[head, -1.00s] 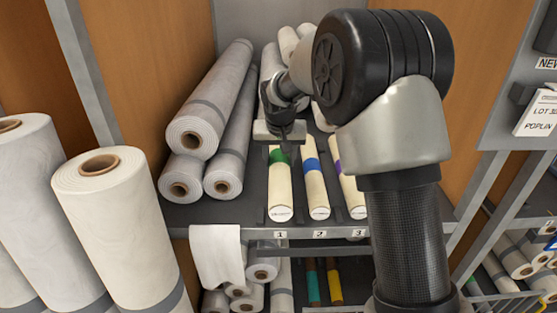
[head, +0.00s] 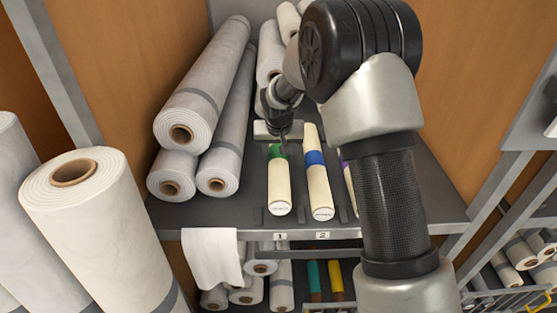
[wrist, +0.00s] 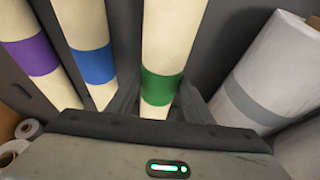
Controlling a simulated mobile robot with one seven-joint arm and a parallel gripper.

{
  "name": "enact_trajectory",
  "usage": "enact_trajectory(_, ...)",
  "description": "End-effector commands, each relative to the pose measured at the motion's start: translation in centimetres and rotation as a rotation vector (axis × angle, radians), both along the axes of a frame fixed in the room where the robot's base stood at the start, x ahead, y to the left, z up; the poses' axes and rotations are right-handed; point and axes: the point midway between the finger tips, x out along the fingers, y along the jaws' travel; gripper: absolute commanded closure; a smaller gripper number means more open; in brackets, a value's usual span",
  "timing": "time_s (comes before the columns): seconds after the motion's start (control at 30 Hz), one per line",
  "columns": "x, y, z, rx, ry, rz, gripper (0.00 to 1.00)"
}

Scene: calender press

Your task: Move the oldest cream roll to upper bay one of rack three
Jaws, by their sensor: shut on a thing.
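Cream rolls lie side by side on the upper shelf. The green-banded cream roll (head: 279,190) is behind label 1, the blue-banded cream roll (head: 319,187) behind label 2. The purple-banded cream roll (head: 349,185) is mostly hidden behind my arm; it shows in the wrist view (wrist: 30,55). My gripper (head: 279,141) is shut on the green-banded roll, near its green band. In the wrist view the fingers (wrist: 160,100) stand on both sides of that roll (wrist: 165,35). I cannot read the roll ages or a rack number.
Large grey-white rolls (head: 205,85) are stacked left of the cream rolls. A tall white roll (head: 90,220) stands at front left. A white cloth (head: 212,255) hangs at the shelf edge. Below are rolls with teal and yellow bands (head: 335,280). Another rack (head: 515,262) stands at right.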

Motion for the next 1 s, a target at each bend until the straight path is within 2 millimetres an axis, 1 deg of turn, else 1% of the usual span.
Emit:
enact_trajectory(0.03,0.0,0.0,-0.8,-0.001,0.002,0.001,0.88)
enact_trajectory(0.1,0.0,0.0,-1.8,-0.001,0.002,0.0,0.88)
enact_trajectory(0.17,0.0,0.0,-2.4,0.0,0.0,0.0,0.88)
enact_trajectory(0.4,0.1,0.0,-2.4,0.0,-0.002,-0.001,0.88)
enact_trajectory(0.53,0.1,0.0,-2.9,0.0,-0.002,0.0,0.88)
enact_trajectory(0.57,0.0,0.0,-2.8,0.0,0.0,0.0,0.48)
enact_trajectory(0.63,0.0,0.0,-2.8,0.0,0.001,0.0,0.37)
enact_trajectory(0.67,0.0,0.0,-2.8,0.0,0.001,0.0,0.35)
enact_trajectory(0.9,0.0,0.0,-2.8,0.0,0.001,0.0,0.35)
enact_trajectory(1.0,0.0,0.0,-2.3,0.0,0.0,0.0,0.35)
